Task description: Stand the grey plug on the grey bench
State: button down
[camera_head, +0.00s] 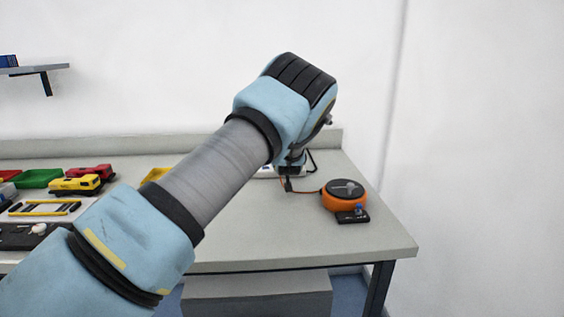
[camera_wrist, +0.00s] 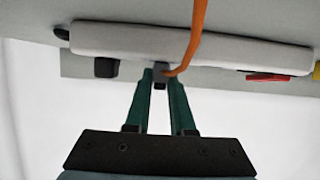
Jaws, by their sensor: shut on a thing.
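The grey plug (camera_wrist: 160,71) is between the green fingertips of my gripper (camera_wrist: 160,76) in the wrist view, and an orange cord runs from it. In the head view the small dark plug (camera_head: 288,186) shows below my gripper (camera_head: 291,174), over the grey bench (camera_head: 240,237). My gripper is shut on it. A white strip (camera_wrist: 110,40) lies behind the plug in the wrist view; its end shows beside my gripper in the head view (camera_head: 266,172). I cannot tell whether the plug touches the strip or the bench.
An orange and black cord reel (camera_head: 344,194) stands on the right of the bench, with a small black block (camera_head: 352,216) before it. Toy trucks (camera_head: 78,184), a green tray (camera_head: 40,178) and other items crowd the left. The bench's front middle is clear.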

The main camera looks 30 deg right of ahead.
jog(key=c, duration=0.8)
grip_release()
jog(key=shift+o, duration=0.2)
jog(key=shift+p, duration=0.4)
